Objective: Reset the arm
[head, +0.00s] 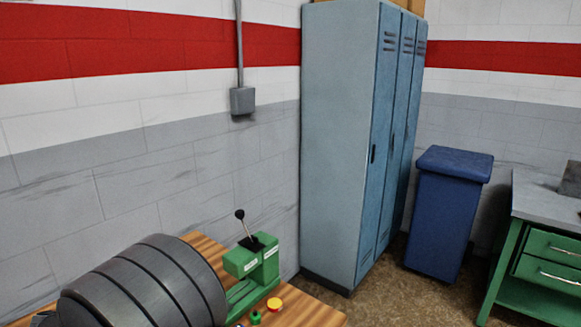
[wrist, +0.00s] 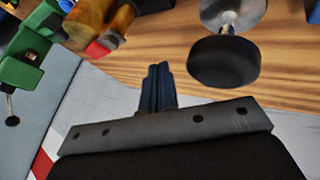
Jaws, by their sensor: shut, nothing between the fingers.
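My gripper (wrist: 158,70) shows in the wrist view, its dark fingers together with nothing held between them. The fingers stand out from a grey bar with dark bolt holes. Behind them in that view are the wooden tabletop (wrist: 160,40) and pale wall. My gripper does not show in the head view.
A grey ribbed drum (head: 150,285) and a green device (head: 252,262) with a black-knobbed lever stand on the wooden table. A black round-ended part (wrist: 224,62) shows right of my fingers. Lockers (head: 335,140), a blue bin (head: 440,215) and a green workbench (head: 545,255) stand beyond.

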